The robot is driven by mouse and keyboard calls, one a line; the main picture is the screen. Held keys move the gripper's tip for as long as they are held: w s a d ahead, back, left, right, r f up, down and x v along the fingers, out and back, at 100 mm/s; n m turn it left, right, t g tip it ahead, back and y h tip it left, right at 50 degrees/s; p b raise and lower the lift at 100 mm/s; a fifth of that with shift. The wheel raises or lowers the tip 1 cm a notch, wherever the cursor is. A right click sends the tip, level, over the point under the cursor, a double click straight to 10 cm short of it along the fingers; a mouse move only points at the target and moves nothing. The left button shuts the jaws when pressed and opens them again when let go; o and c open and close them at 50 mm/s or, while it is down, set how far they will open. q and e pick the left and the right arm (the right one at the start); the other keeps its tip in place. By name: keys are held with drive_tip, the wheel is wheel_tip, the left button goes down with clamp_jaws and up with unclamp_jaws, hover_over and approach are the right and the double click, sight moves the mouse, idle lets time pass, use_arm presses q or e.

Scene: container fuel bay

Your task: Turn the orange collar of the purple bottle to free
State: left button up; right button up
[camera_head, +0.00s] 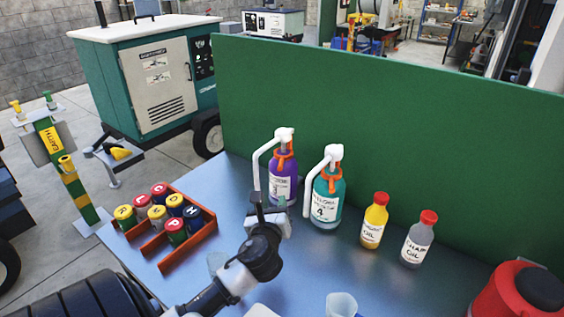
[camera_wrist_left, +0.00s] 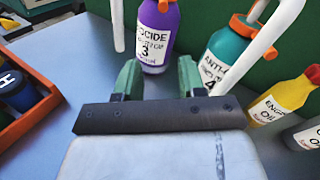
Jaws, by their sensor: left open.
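The purple bottle (camera_head: 283,180), with a white pump head, stands upright on the blue table. Its orange collar (camera_head: 286,154) sits below the pump head. My left gripper (camera_head: 270,207) is in front of the bottle and lower than the collar, partly covering the bottle's base. In the left wrist view the two green fingers (camera_wrist_left: 158,78) are apart with nothing between them. The purple bottle (camera_wrist_left: 158,38) stands beyond them there, and only a bit of its orange collar (camera_wrist_left: 163,5) shows at the top edge. My right gripper is not in view.
A teal bottle (camera_head: 327,190) with its own orange collar and white spout stands just right. A yellow oil bottle (camera_head: 375,222) and a grey bottle (camera_head: 414,245) stand further right. An orange rack (camera_head: 190,247) of small cans is left. A green panel (camera_head: 400,130) rises behind.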

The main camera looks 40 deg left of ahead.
sight(280, 170)
use_arm(q)
drive_tip(key=w+a, duration=0.1)
drive_tip(key=w+a+r+m, duration=0.1)
drive_tip(key=w, duration=0.1)
drive_tip(key=w+a+r+m+t+p, duration=0.1)
drive_tip(key=w, duration=0.1)
drive_tip(key=shift+w+a+r, duration=0.1)
drive_tip(key=shift+a, duration=0.3)
drive_tip(key=x, duration=0.5)
drive_tip(key=shift+w+a, duration=0.15)
drive_tip(key=shift+w, duration=0.05)
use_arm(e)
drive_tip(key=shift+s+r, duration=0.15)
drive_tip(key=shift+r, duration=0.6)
use_arm(q)
clamp_jaws()
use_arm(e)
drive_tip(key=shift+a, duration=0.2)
